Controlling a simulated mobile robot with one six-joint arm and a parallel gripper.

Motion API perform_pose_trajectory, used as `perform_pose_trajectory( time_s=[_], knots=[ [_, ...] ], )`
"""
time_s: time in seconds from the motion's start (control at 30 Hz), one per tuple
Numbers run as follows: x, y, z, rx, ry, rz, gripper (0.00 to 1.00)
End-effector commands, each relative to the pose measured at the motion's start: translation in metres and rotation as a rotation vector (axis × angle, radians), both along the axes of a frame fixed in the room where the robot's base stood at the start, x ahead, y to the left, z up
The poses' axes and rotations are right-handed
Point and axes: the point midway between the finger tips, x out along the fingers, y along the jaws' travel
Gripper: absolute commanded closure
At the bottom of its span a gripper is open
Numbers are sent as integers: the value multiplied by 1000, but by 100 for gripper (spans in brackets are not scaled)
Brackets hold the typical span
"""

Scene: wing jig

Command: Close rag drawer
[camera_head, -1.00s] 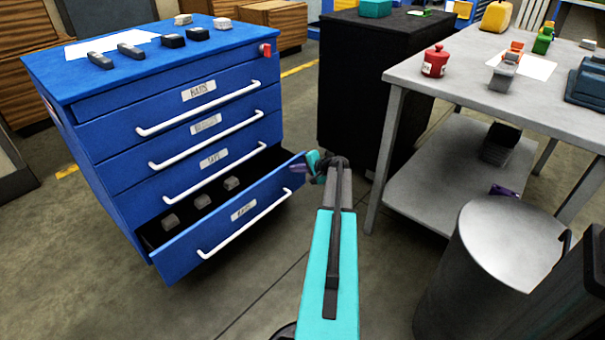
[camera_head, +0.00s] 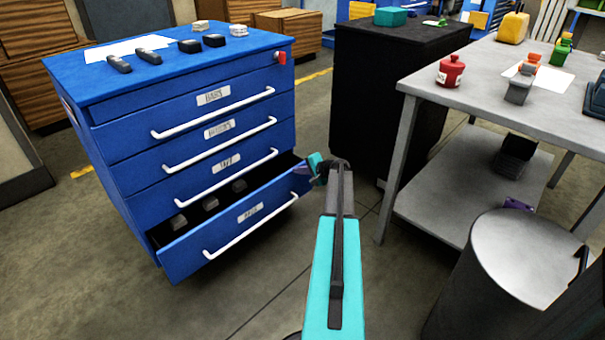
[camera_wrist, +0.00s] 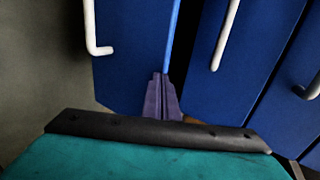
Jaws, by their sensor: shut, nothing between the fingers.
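The blue cabinet (camera_head: 105,120) stands at left with its bottom drawer (camera_head: 180,262) partly pulled out; its label is too blurred to read. Several small grey blocks (camera_head: 210,203) lie inside it, and a white handle (camera_head: 250,226) crosses its front. My gripper (camera_head: 304,170) is at the right end of the drawer front, near its top edge. In the wrist view the purple fingers (camera_wrist: 161,98) are shut and empty, with their tips at the drawer front (camera_wrist: 135,45). Whether they touch it is hard to tell.
The upper drawers (camera_head: 215,125) are shut. A black cabinet (camera_head: 375,100) stands behind my gripper. A grey workbench (camera_head: 480,105) with a lower shelf and a grey bin (camera_head: 490,285) are at right. Bare floor lies in front of the drawer.

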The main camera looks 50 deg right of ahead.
Motion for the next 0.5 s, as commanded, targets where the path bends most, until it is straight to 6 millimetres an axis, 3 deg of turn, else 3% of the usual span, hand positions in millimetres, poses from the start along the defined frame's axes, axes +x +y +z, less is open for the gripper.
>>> perform_pose_trajectory(
  time_s=[0.5],
  knots=[
    [76, -7, 0, 1, 0, 0, 100]
  ],
)
